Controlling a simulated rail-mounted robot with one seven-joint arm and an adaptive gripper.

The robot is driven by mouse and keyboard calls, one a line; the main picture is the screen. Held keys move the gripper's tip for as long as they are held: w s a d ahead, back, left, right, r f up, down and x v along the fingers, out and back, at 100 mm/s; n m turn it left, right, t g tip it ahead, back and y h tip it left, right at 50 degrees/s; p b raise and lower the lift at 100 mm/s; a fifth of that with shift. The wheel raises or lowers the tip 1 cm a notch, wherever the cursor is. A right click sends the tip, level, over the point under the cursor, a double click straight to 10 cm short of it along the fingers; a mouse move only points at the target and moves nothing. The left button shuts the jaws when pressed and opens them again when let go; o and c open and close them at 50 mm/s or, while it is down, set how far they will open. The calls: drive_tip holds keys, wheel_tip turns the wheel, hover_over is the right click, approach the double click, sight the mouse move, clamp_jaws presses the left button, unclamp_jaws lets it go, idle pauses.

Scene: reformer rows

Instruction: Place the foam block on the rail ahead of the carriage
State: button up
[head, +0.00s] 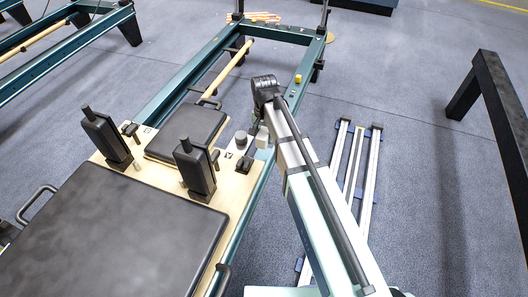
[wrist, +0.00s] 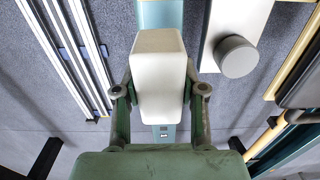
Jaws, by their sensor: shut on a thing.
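The foam block (wrist: 159,75) is pale and wedge-like in the wrist view, clasped between the two fingers of my gripper (wrist: 160,92). In the head view the block (head: 262,137) is small and whitish, beside the carriage's front right corner. My gripper (head: 260,122) is largely hidden there by my own arm. The teal rail (head: 289,93) runs along the carriage's right side; in the wrist view the rail (wrist: 160,13) lies in line behind the block. The gap between block and rail cannot be told. The carriage (head: 235,190) has a pale wooden deck with black pads.
A yellow block (head: 298,79) sits farther along the rail. A grey round knob (wrist: 237,57) stands on the carriage near the held block. Black shoulder rests (head: 195,168) rise from the deck. Silver rails (head: 358,165) lie on the floor at right. A black frame (head: 490,105) stands farther right.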

sight(264, 154)
drive_tip(key=shift+f+b, duration=1)
drive_tip(key=shift+f, duration=2.65)
drive_tip(key=shift+f, duration=0.15)
drive_tip(key=o, duration=0.9)
drive_tip(key=shift+c, duration=0.2)
drive_tip(key=shift+r, duration=0.2)
